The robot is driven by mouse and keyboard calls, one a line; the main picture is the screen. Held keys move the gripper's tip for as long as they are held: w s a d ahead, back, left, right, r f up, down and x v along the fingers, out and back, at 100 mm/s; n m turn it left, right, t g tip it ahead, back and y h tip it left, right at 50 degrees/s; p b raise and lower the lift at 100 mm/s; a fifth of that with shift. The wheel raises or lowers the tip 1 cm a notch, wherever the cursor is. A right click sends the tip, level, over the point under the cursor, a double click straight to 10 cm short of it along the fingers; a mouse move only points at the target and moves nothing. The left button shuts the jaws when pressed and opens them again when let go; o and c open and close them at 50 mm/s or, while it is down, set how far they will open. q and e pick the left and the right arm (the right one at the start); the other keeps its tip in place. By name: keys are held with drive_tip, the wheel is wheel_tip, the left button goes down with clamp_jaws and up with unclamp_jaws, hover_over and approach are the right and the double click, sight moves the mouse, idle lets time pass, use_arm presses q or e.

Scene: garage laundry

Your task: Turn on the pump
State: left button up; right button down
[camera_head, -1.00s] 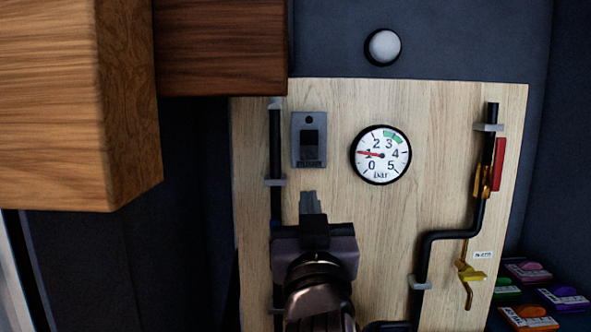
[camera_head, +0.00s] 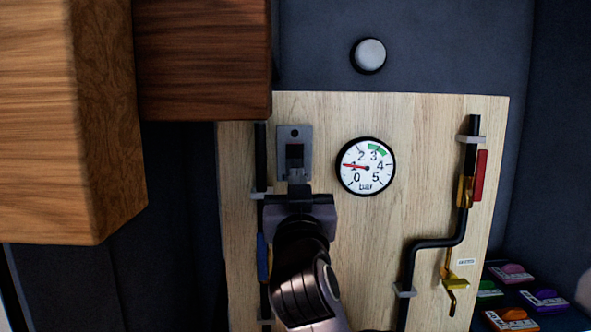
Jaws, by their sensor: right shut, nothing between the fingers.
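The pump switch (camera_head: 281,142) is a grey plate with a dark rocker, mounted at the upper left of a light wooden board. My right gripper (camera_head: 299,188) is shut and empty. It comes up from below, and its fingertips are at the lower edge of the switch; I cannot tell whether they touch it. The gripper hides part of the switch's lower end. The round pressure gauge (camera_head: 366,177) is right of the switch, with its red needle at about 1 bar. My left gripper is not in view.
Wooden cabinets (camera_head: 205,60) overhang the upper left. Black pipes (camera_head: 432,243) run along the board (camera_head: 405,130), with a red-handled valve (camera_head: 479,175) and a yellow tap (camera_head: 455,283) at right. A round white lamp or button (camera_head: 369,54) is above. Colourful boxes (camera_head: 510,319) lie lower right.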

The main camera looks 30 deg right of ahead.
sight(295, 159)
drive_tip(key=w+d, duration=0.2)
drive_tip(key=w, duration=0.1)
drive_tip(key=w+d+f+p, duration=0.1)
drive_tip(key=w, duration=0.1)
idle(0.3)
drive_tip(key=b, duration=0.3)
drive_tip(key=shift+w+d+f+t, duration=0.15)
drive_tip(key=shift+w+t, duration=0.1)
drive_tip(key=shift+t, duration=0.15)
